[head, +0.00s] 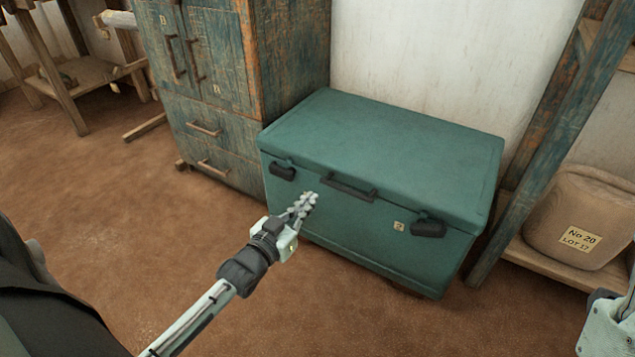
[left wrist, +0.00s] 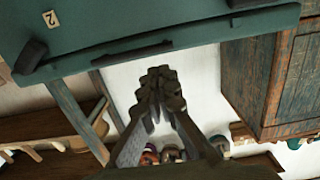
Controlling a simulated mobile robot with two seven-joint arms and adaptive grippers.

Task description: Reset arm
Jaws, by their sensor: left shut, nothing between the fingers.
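My left gripper (head: 302,206) is shut and empty. It points toward the front of a closed teal chest (head: 385,135), and in the head view its fingertips overlap the chest's front face. I cannot tell whether they touch it. The chest has a dark handle (head: 348,188), black latches and a small "2" label (head: 399,226). In the left wrist view the gripper's fingers (left wrist: 160,88) are together, with the chest (left wrist: 190,22) across the top of the picture.
A worn blue-green cabinet (head: 222,90) stands left of the chest. A wooden rack (head: 545,135) on the right holds a sack (head: 582,215) labelled "No 20 LOT 17". A wooden frame (head: 70,75) stands at the far left. Brown floor (head: 110,200) is clear in front of the cabinet.

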